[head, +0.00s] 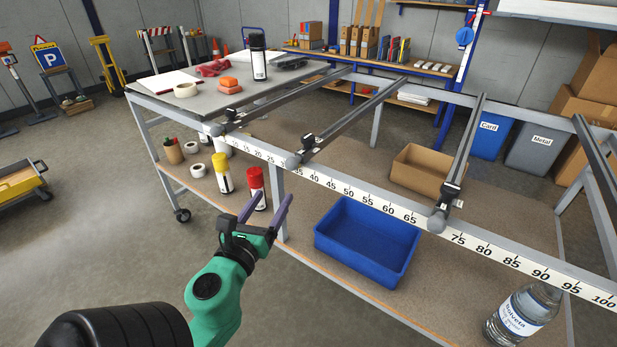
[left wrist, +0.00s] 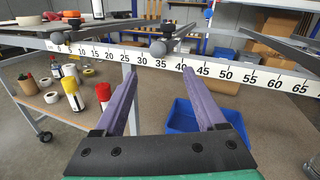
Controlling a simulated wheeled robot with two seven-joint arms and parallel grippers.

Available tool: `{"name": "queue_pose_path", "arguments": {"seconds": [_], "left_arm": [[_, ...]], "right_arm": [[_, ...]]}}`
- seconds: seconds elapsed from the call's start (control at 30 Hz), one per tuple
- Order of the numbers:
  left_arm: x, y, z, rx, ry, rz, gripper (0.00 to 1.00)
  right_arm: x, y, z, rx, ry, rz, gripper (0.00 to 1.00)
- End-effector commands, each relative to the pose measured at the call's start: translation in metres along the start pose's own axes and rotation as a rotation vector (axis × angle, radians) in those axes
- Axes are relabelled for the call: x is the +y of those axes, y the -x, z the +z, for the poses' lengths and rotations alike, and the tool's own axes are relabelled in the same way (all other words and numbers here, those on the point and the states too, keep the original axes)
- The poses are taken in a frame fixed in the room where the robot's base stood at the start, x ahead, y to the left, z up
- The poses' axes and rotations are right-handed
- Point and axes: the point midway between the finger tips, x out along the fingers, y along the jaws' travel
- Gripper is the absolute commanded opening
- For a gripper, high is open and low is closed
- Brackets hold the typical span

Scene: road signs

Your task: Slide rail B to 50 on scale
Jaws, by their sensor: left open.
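Several dark rails cross the grey frame, with no letter labels that I can read. One rail (head: 345,119) has its round front end at about 30 to 35 on the white scale (head: 345,190); its end also shows in the left wrist view (left wrist: 158,48). Another rail (head: 467,140) ends near 70, and one (head: 282,98) ends near the low numbers at left. The 50 mark (left wrist: 225,74) is clear of rails. My left gripper (head: 272,195) has purple fingers, open and empty, in front of and below the scale near 30 to 35, apart from the rail. My right gripper is not in view.
A blue bin (head: 365,240) and a cardboard box (head: 422,170) stand on the lower shelf. Spray cans (head: 256,186) stand on it at left, a water bottle (head: 522,312) at right. A grey tabletop (head: 190,92) with tape and papers is at back left.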

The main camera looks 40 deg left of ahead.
Motion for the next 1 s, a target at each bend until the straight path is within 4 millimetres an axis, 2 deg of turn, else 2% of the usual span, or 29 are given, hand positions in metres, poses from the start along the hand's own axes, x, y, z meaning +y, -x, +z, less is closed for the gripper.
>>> {"name": "queue_pose_path", "arguments": {"seconds": [0.1, 0.2, 0.4, 0.5, 0.63, 0.87, 0.9, 0.97, 1.0], "left_arm": [[-0.002, -0.023, 0.009, -0.003, 0.001, -0.004, 0.73], [-0.002, -0.05, 0.009, -0.003, 0.002, -0.003, 0.73], [-0.001, -0.103, 0.005, -0.001, 0.007, 0.0, 0.73], [0.0, -0.123, 0.003, 0.001, 0.007, 0.001, 0.73], [0.0, -0.137, 0.001, 0.003, 0.007, 0.002, 0.73], [0.0, -0.139, 0.0, 0.004, 0.008, 0.001, 0.73], [0.0, -0.139, 0.0, 0.004, 0.008, 0.001, 0.69], [0.0, -0.139, 0.0, 0.004, 0.008, 0.001, 0.47], [0.0, -0.139, 0.0, 0.004, 0.008, 0.001, 0.31]], "right_arm": [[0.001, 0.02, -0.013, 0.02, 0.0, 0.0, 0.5], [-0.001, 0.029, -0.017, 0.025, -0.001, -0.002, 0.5], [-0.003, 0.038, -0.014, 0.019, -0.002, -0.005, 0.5], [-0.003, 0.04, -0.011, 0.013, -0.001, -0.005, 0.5], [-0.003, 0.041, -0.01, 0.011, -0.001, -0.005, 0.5], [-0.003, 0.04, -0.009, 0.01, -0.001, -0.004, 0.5], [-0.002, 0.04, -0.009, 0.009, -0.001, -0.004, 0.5], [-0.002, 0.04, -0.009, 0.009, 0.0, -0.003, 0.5], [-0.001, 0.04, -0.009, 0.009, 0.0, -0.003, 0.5]]}}
